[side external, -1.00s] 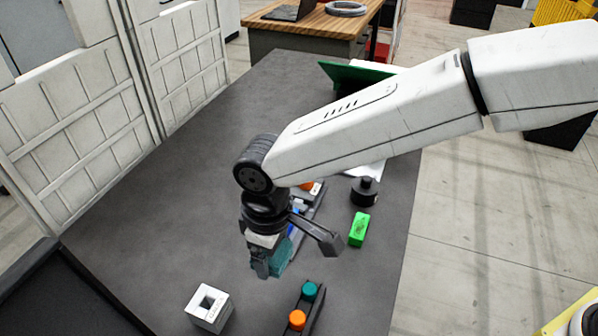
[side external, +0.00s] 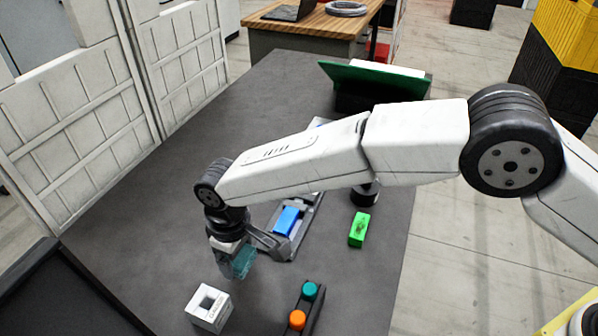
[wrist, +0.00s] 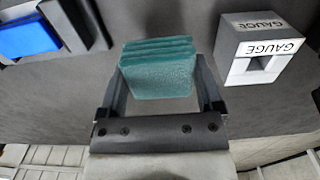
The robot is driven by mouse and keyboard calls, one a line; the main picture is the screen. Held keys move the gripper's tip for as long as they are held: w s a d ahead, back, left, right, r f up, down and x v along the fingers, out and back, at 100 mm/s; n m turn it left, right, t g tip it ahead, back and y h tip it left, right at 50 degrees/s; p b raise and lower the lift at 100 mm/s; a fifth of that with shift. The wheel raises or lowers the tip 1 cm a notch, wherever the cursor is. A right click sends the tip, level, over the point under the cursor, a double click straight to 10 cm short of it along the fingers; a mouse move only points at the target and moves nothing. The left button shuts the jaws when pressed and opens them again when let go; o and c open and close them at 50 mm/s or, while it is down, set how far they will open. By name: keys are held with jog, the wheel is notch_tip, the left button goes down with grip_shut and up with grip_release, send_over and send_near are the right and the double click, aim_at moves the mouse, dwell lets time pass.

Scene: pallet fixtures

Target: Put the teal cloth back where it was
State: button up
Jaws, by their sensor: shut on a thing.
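The teal cloth (wrist: 158,72) is a folded, layered block between the two fingers of my gripper (wrist: 160,90) in the wrist view. My gripper is shut on it. In the side view the cloth (side external: 241,263) hangs below my gripper (side external: 232,256), over the grey table, apart from the other objects. The cloth appears to be above the table surface, though its exact height is hard to tell. No marked place for the cloth can be made out.
A white gauge block (side external: 207,308) stands close in front of my gripper. A grey fixture (side external: 305,222) holds a blue block (side external: 287,221). A green block (side external: 359,229), a black holder with teal and orange knobs (side external: 304,306) and a dark tray (side external: 60,300) are nearby. Bare table lies left of my gripper.

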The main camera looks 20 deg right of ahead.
aim_at(237, 265)
jog(key=shift+w+f, duration=0.1)
jog(key=shift+w+a+f, duration=0.15)
jog(key=shift+f, duration=1.6)
jog(key=shift+f, duration=0.1)
jog(key=o, duration=1)
jog(key=shift+c, duration=0.2)
notch_tip(237, 265, up, 12)
jog(key=shift+r, duration=0.15)
